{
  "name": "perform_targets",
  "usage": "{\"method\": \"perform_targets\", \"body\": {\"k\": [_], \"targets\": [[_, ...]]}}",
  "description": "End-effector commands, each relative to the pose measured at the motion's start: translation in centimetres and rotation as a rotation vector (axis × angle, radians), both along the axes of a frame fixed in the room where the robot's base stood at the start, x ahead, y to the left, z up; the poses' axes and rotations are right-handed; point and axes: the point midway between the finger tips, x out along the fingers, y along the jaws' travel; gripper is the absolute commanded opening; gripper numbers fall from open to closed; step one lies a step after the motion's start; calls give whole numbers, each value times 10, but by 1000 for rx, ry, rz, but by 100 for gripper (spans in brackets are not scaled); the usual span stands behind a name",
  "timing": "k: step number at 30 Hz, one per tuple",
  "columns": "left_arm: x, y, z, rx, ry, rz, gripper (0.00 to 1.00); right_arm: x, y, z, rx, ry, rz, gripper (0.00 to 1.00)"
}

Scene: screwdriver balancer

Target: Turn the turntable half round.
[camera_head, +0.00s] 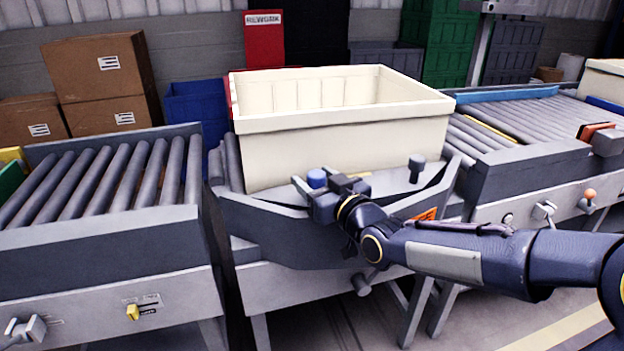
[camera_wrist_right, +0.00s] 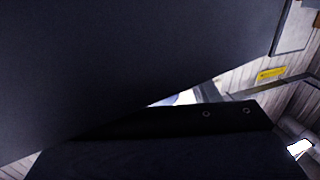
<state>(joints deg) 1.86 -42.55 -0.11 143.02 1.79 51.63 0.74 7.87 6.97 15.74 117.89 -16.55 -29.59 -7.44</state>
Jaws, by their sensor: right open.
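The turntable (camera_head: 285,229) is the grey roller section in the middle of the head view, between two conveyors. A large cream tote (camera_head: 345,140) stands on it. A blue-topped post (camera_head: 317,178) and a dark grey post (camera_head: 416,168) stand near its front edge. My right gripper (camera_head: 322,192) is open at the front edge, right by the blue-topped post; whether it touches the post I cannot tell. In the right wrist view a large dark surface fills the top, and a dark part with small holes crosses below it. My left gripper is not in view.
A roller conveyor (camera_head: 100,180) is on the left, with a narrow gap to the turntable. Another conveyor (camera_head: 520,130) is on the right. Cardboard boxes (camera_head: 98,70), a blue bin (camera_head: 195,108) and green crates (camera_head: 437,45) stand behind.

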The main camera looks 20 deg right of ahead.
Motion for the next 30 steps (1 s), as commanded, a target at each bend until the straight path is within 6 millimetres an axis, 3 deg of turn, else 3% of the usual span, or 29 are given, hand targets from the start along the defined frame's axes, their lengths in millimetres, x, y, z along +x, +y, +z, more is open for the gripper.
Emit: {"method": "perform_targets", "body": {"k": [5,14,26,30], "targets": [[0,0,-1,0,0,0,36,15,5,0,0,0,0,55],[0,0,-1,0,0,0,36,18,5,0,-1,1,-1,55],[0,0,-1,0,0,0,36,17,5,0,-1,1,-1,3],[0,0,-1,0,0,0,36,17,5,0,-1,1,0,0]]}}
